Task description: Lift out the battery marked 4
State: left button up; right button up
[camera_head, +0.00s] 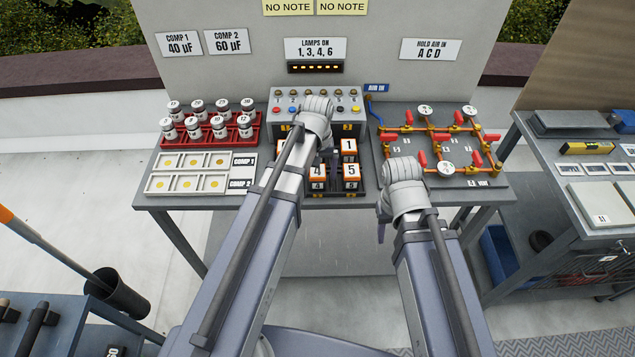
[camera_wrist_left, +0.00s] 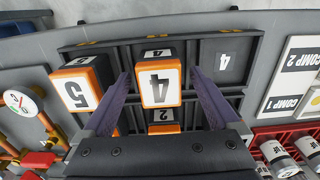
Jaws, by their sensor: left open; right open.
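The battery marked 4 (camera_wrist_left: 158,82) is an orange and white block in the middle front of the dark battery rack (camera_wrist_left: 262,42). In the head view it (camera_head: 318,178) shows left of the battery marked 5 (camera_head: 351,177). My left gripper (camera_wrist_left: 160,90) is open, with one finger on each side of battery 4; I see a narrow gap beside it and cannot tell any contact. In the head view my left gripper (camera_head: 333,155) is partly hidden by its wrist. My right gripper (camera_head: 384,210) hangs at the bench's front edge, right of the rack, its jaws mostly hidden.
The battery marked 1 (camera_head: 348,149) and the battery marked 2 (camera_wrist_left: 162,116) stand behind. An empty slot marked 4 (camera_wrist_left: 226,58) lies beside battery 4. A button panel (camera_head: 350,102) stands behind the rack, red capacitor racks (camera_head: 225,143) at left, orange pipes with valves (camera_head: 437,131) at right.

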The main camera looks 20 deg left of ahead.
pick_arm(q)
grip_shut()
dwell(0.8)
